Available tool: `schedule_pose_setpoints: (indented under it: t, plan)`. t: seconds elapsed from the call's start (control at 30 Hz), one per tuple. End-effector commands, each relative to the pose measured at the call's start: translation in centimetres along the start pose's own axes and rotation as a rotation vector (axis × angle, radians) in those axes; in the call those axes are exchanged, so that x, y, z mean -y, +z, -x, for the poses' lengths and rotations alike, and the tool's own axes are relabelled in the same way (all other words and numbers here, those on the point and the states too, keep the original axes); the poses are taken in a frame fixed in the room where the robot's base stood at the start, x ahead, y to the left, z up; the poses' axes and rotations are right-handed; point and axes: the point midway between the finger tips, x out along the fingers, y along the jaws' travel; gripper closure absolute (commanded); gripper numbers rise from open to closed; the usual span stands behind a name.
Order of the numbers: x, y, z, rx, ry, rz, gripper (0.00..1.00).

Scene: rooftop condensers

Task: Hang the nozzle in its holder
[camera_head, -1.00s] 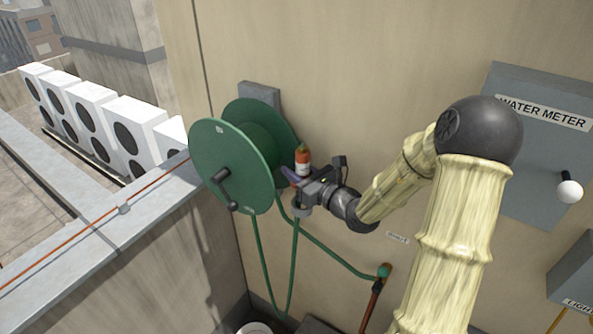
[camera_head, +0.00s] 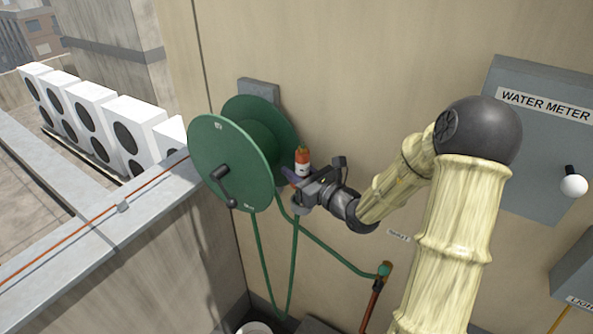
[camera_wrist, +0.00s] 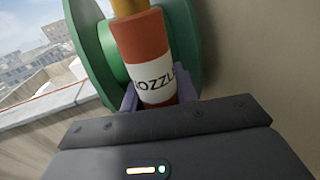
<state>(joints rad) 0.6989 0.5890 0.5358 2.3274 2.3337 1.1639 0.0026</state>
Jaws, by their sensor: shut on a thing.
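The nozzle (camera_head: 302,160) is an orange-red cylinder with a white label. It stands roughly upright beside the green reel, close to the wall. In the wrist view the nozzle (camera_wrist: 150,60) shows large, with part of the word NOZZLE readable and a yellow-orange piece at its top. My gripper (camera_head: 297,178) is shut on it, with the purple fingers on either side of its lower part. A grey rounded piece (camera_head: 302,209), perhaps the holder, shows just below my gripper. Whether the nozzle's lower end touches it is hidden.
The green hose reel (camera_head: 232,163) with its black crank is close on the left. The green hose (camera_head: 335,250) hangs below and runs to a pipe tap (camera_head: 383,270). A grey water meter box (camera_head: 540,150) is on the wall at right. A parapet (camera_head: 100,225) lies at left.

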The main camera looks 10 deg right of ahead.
Motion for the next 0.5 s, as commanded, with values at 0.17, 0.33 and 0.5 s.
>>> schedule_pose_setpoints:
  t: [0.17,0.33,0.5]
  plan:
    - [-0.01,-0.42,-0.01,0.001,0.0,0.001,1.0]
    - [-0.01,-0.75,-0.01,0.001,0.0,0.001,1.0]
    - [-0.01,-1.08,-0.01,0.001,0.0,0.001,1.0]
